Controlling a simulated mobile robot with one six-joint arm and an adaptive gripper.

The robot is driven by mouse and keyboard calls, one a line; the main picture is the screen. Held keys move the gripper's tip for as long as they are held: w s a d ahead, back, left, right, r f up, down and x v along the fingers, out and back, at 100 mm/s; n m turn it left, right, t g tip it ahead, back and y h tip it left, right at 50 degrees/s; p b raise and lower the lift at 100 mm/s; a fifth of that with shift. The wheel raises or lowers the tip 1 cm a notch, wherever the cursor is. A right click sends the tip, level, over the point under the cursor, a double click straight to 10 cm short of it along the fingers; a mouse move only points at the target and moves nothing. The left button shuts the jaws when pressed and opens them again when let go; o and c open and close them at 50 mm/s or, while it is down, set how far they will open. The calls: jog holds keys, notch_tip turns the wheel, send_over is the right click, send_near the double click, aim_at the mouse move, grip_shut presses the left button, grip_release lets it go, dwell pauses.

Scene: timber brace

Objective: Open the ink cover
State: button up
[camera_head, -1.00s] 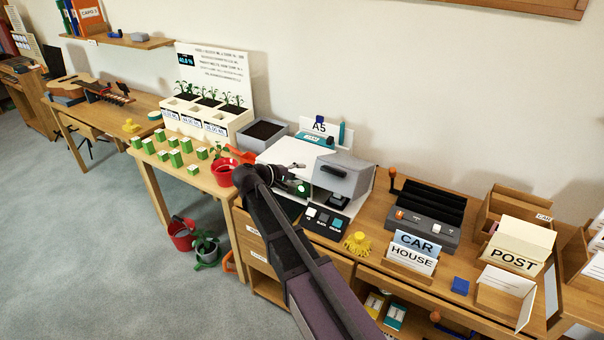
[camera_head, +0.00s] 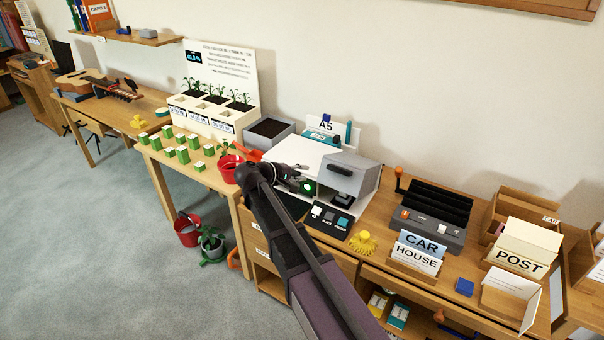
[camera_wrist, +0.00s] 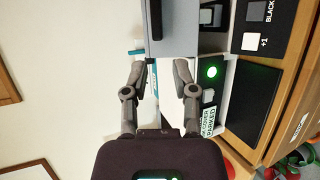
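The printer has a grey box-shaped cover (camera_head: 352,174) with a black handle (camera_head: 341,170) on its front face. My gripper (camera_head: 301,180) is at the left side of the cover. In the wrist view my gripper (camera_wrist: 159,82) is open, with nothing between its two fingertips. The fingertips look apart from the handle. Whether a finger touches the cover's side cannot be told.
A green light (camera_wrist: 211,71) glows on the printer beside a small sideways label (camera_wrist: 208,120). A button panel (camera_head: 330,218) lies in front of the printer. A yellow object (camera_head: 362,243) stands right of it. A red pot (camera_head: 228,168) is left of my gripper.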

jog(key=shift+s+d+f, duration=0.2)
jog(key=shift+d, duration=0.15)
grip_shut()
jog(key=s+d+f+m+g+y, duration=0.4)
jog(key=s+d+f, duration=0.3)
jog(key=s+d, duration=0.2)
jog(key=s+d+f+m+g+y, duration=0.1)
jog(key=s+f+m+y, duration=0.1)
jog(key=s+y, duration=0.2)
jog(key=s+d+f+m+g+y, duration=0.1)
jog(key=s+y, duration=0.3)
jog(key=s, duration=0.5)
jog(key=shift+s+d+f+m+g, duration=0.2)
jog(key=shift+s+f+m+g, duration=0.25)
jog(key=shift+f, duration=0.3)
jog(key=shift+w, duration=0.15)
